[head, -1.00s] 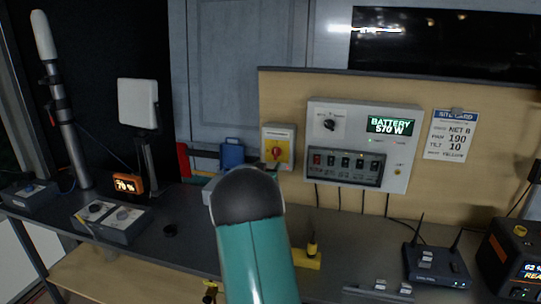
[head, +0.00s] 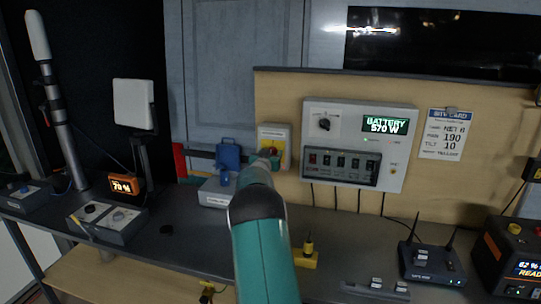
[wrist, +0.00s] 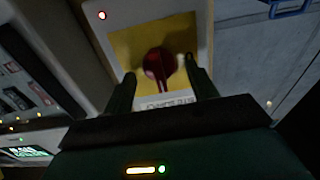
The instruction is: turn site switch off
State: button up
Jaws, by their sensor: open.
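The site switch is a red rotary knob (wrist: 158,66) on a yellow plate (wrist: 128,45) in a pale wall box. In the head view the box (head: 274,132) hangs left of the battery panel, its lower part partly covered by my arm.
The battery panel (head: 312,114) reads 570 W, with a row of switches below. A router (head: 432,264) sits on the bench to the right.

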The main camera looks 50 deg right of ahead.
jog(key=c, duration=1)
jog(key=shift+n, duration=0.3)
jog(key=shift+w+a+f+n, duration=0.1)
jog(key=shift+f+n, duration=0.05)
jog(key=shift+n, duration=4.2)
jog(key=shift+w+f+n, duration=0.1)
jog(key=shift+f+n, duration=0.05)
jog(key=shift+n, duration=4.2)
